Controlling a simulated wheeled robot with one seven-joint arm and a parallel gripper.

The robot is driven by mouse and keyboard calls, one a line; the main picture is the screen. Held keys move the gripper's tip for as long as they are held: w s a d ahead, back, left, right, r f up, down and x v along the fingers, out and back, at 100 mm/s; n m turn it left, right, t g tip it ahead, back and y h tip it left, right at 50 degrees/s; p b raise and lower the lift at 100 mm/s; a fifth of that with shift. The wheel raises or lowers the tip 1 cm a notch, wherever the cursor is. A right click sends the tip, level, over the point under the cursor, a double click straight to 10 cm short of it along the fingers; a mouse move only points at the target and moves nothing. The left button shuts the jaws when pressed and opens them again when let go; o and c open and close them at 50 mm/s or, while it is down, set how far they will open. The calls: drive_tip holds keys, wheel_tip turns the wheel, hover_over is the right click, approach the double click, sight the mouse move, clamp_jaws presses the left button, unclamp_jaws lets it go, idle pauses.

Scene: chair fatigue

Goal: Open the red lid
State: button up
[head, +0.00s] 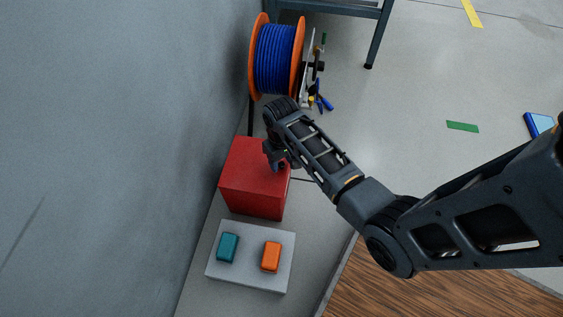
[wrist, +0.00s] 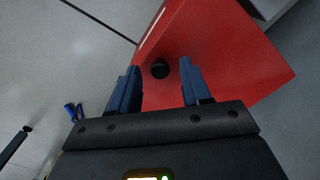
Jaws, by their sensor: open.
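A red box (head: 254,182) stands beside the grey wall in the head view, its top partly hidden by my arm. In the wrist view the red surface (wrist: 222,50) fills the middle and right, with a small dark round knob (wrist: 160,69) on it. My gripper (head: 277,166) is at the upper right part of the box in the head view. In the wrist view its two blue-grey fingers (wrist: 160,80) are apart, with the knob showing between their tips and nothing held. I cannot tell whether the fingers touch the red surface. The lid's seam is not clear.
A grey plate (head: 248,270) with a teal block (head: 228,247) and an orange block (head: 271,257) lies in front of the box. A blue cable reel (head: 275,60) with orange flanges and blue-handled tools (head: 322,98) are behind it. The wall (head: 120,150) is close on the left.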

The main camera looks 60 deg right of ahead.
drive_tip(key=shift+f, duration=0.1)
drive_tip(key=shift+c, duration=0.5)
clamp_jaws()
